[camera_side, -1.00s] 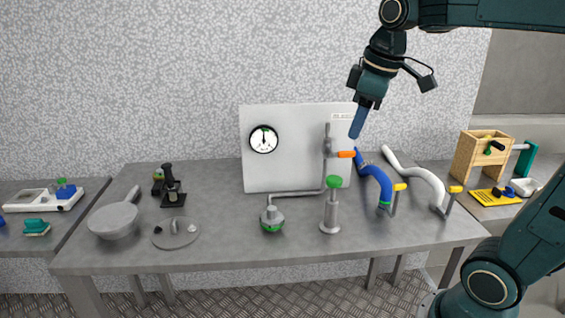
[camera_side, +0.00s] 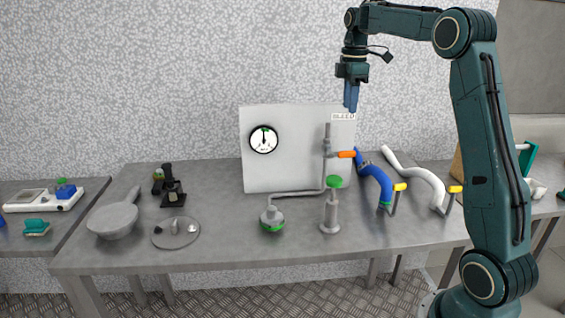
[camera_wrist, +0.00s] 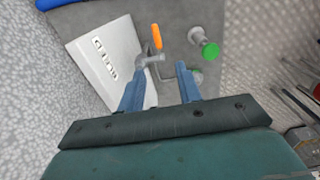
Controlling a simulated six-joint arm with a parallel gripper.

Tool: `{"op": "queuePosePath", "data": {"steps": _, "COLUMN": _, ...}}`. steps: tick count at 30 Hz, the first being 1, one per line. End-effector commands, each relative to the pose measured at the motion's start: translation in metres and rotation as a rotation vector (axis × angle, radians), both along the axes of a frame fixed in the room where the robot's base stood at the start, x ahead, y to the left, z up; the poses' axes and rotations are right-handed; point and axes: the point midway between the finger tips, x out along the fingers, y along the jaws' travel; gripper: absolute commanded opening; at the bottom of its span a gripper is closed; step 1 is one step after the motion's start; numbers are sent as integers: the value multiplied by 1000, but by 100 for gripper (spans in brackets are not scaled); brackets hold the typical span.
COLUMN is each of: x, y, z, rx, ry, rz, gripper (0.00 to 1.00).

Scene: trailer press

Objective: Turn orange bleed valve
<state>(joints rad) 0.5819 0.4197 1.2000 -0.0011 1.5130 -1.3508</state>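The orange bleed valve handle (camera_side: 346,154) sticks out to the right from a grey vertical pipe (camera_side: 327,140) on the front of a light panel (camera_side: 290,180) marked BLEED. In the wrist view the orange handle (camera_wrist: 156,36) shows beyond my fingers, near the top middle. My gripper (camera_side: 351,104) hangs above the panel's top right corner, pointing down, well above the handle and not touching it. In the wrist view my gripper's two blue fingers (camera_wrist: 160,82) are apart with nothing held between them.
A round gauge (camera_side: 264,139) is on the panel's left. A green-topped post (camera_side: 331,210) and a grey pot-like fitting (camera_side: 272,216) stand in front. A blue hose (camera_side: 377,183) and a white hose (camera_side: 425,178) lie to the right. A pan (camera_side: 114,221) and lid (camera_side: 175,232) are at left.

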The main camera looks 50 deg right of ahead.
Motion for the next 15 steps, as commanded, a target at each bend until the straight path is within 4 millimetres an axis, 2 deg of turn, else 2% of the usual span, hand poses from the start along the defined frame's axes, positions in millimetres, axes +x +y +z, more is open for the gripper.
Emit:
{"op": "queuePosePath", "data": {"steps": 4, "x": 1, "y": -8, "z": -3, "rx": 5, "ry": 8, "rz": 15, "gripper": 35}}
{"op": "queuePosePath", "data": {"steps": 15, "x": 2, "y": -8, "z": -10, "rx": 6, "ry": 8, "rz": 16, "gripper": 35}}
